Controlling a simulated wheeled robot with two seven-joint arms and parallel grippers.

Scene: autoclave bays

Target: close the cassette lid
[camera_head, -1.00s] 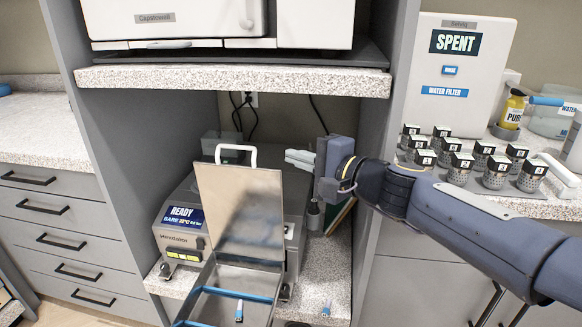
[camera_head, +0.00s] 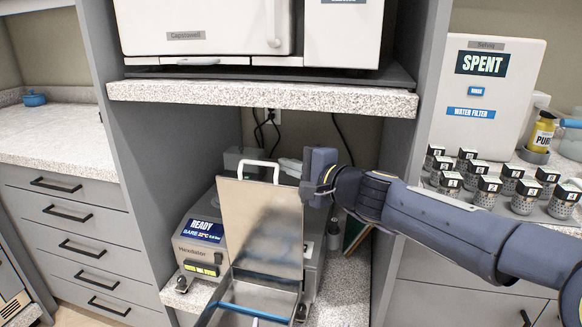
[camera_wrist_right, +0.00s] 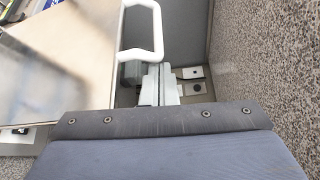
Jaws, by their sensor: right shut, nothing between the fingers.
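The cassette lid (camera_head: 262,225) is a shiny metal plate standing open and roughly upright. A white loop handle (camera_head: 247,164) is at its top; the handle also shows in the right wrist view (camera_wrist_right: 142,52). The shallow metal cassette tray (camera_head: 262,296) lies in front of the lid, cut off by the lower edge. My right gripper (camera_head: 288,166) is shut and empty at the lid's upper right corner, its fingers pointing left behind the top edge. In the right wrist view its fingertips (camera_wrist_right: 153,78) are close to the handle; I cannot tell whether they touch. My left gripper is not in view.
The sterilizer (camera_head: 202,245) with a READY display sits in the bay under a speckled shelf (camera_head: 260,95). Grey bay walls stand on both sides. Several small jars (camera_head: 487,190) and a white SPENT unit (camera_head: 490,95) are at the right.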

